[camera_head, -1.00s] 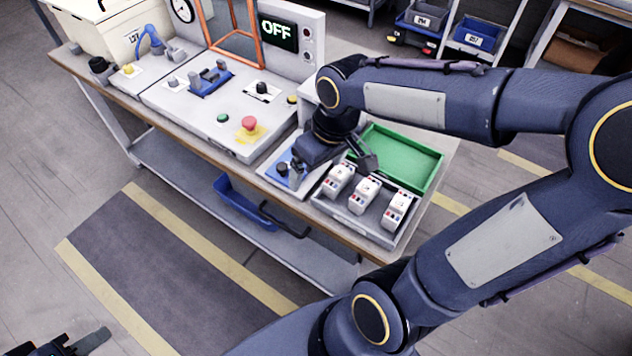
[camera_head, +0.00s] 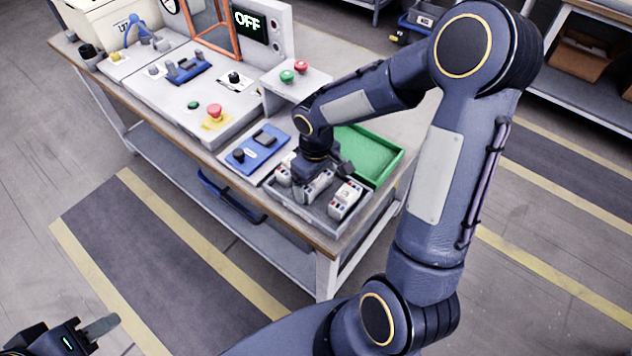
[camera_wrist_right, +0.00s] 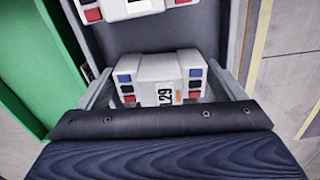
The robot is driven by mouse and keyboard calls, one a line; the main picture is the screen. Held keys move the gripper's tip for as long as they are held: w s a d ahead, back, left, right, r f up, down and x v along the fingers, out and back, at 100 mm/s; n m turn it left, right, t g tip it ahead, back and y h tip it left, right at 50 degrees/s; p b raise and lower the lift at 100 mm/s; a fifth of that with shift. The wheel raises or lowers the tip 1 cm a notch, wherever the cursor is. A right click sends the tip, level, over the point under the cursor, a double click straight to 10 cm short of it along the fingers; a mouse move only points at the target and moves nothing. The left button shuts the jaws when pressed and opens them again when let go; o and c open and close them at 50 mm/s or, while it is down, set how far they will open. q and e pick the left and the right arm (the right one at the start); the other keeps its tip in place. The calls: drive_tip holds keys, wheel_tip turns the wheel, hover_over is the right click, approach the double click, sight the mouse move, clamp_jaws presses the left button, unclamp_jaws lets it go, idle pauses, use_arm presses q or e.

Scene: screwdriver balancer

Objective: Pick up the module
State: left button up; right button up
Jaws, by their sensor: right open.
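Several white modules with red, blue and black marks stand in a grey tray (camera_head: 334,228) on the workbench. One module (camera_head: 346,199) stands clear at the tray's right end. Another module (camera_head: 317,191) is partly hidden under my right gripper (camera_head: 320,174).
A green tray (camera_head: 368,152) lies behind the grey tray. A blue fixture (camera_head: 258,150) is to its left. The floor before the bench is clear.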

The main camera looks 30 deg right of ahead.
drive_tip(key=shift+f, duration=0.1)
drive_tip(key=c, duration=0.8)
drive_tip(key=shift+c, duration=0.2)
